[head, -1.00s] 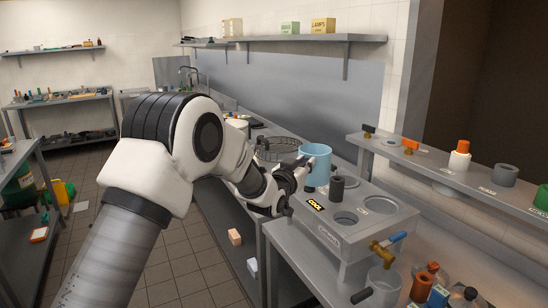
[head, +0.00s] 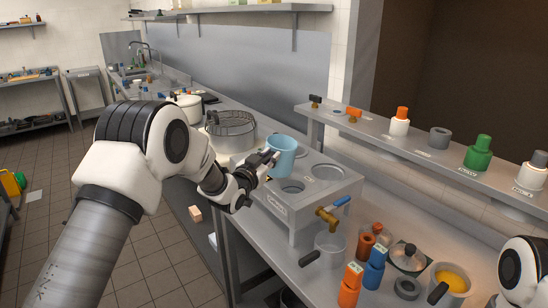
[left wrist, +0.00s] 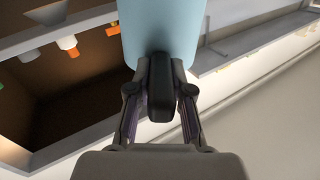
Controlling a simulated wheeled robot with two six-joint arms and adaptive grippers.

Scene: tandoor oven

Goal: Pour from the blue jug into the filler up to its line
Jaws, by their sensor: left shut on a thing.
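The light blue jug (head: 282,152) is upright above the left part of the grey metal filler box (head: 312,207). My left gripper (head: 268,162) is shut on the jug's handle. In the left wrist view the black handle (left wrist: 159,85) sits between the two fingers, below the blue jug wall (left wrist: 160,30). The box top has round openings, one (head: 292,187) near the jug and one (head: 328,172) farther back. The jug's contents, the level in the filler and its line cannot be seen. My right gripper is out of view.
A brass tap (head: 328,214) with a blue lever is on the box front, above a clear cup (head: 329,246). Orange and blue bottles (head: 374,268) and a pan with yellow contents (head: 450,279) stand at front right. A wire basket (head: 230,128) is left of the jug.

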